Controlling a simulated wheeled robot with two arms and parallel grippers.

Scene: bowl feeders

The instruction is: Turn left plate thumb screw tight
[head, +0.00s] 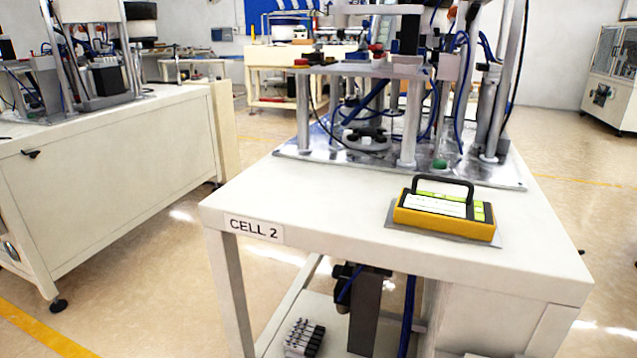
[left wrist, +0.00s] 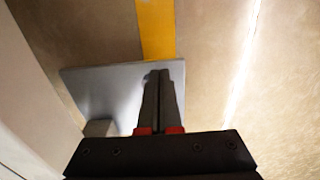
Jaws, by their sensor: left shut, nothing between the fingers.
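My left gripper (left wrist: 160,76) shows in the left wrist view with its two dark fingers together and nothing between them. Neither gripper shows in the head view. There, the machine's silver upper plate (head: 350,69) stands on metal posts above a shiny base plate (head: 290,153) on the cell 2 table. I cannot make out a left plate thumb screw; the parts around the plate are too small and crowded to tell apart.
The white table (head: 330,210) labelled CELL 2 has a yellow box (head: 445,217) with a black handle near its front right. Its front left top is clear. Another white bench (head: 120,160) stands at left, with open floor between. Valves (head: 303,338) sit on the lower shelf.

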